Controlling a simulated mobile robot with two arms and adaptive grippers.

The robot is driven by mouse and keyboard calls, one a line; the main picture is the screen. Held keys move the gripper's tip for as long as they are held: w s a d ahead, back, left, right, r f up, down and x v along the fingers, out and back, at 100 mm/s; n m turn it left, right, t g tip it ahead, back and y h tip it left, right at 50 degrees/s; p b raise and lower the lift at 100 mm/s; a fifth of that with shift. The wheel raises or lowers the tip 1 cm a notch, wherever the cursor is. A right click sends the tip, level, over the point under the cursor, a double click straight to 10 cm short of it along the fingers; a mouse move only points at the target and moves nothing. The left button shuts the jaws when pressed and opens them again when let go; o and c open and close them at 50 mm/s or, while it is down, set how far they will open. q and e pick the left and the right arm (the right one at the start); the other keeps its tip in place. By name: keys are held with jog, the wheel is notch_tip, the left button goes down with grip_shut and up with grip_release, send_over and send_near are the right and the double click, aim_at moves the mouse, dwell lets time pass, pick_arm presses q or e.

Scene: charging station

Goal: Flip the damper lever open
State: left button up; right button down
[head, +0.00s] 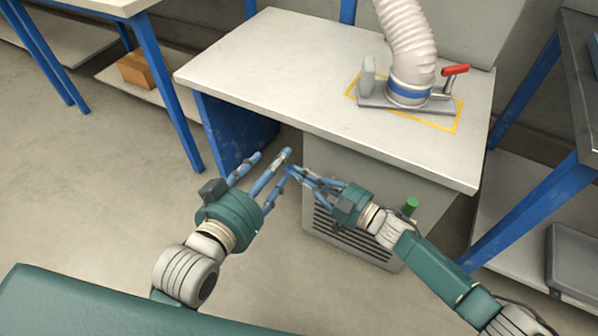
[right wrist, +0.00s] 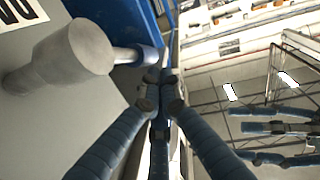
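The red-handled lever (head: 455,70) stands on the right side of a grey duct base (head: 375,101) on the white tabletop. Its red grip points up and right. A ribbed white hose (head: 405,30) with a blue band rises from this base. My right gripper (head: 290,170) is below the table's front edge, well away from the lever. Its blue fingers converge with nothing visible between them; the right wrist view shows them drawn together too (right wrist: 158,80). My left gripper (head: 275,160) is beside it, fingers spread and empty. It also shows in the right wrist view (right wrist: 270,130).
The white table (head: 270,65) has a clear left half. A vented cabinet (head: 350,235) stands beneath, with a green knob (head: 411,205) near my right arm. A grey cylindrical part (right wrist: 75,50) is close in the right wrist view. Another blue-legged table (head: 575,170) stands right.

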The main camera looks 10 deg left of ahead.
jog(key=v, duration=0.6)
jog(key=shift+s+d, duration=0.25)
jog(key=shift+d, duration=0.1)
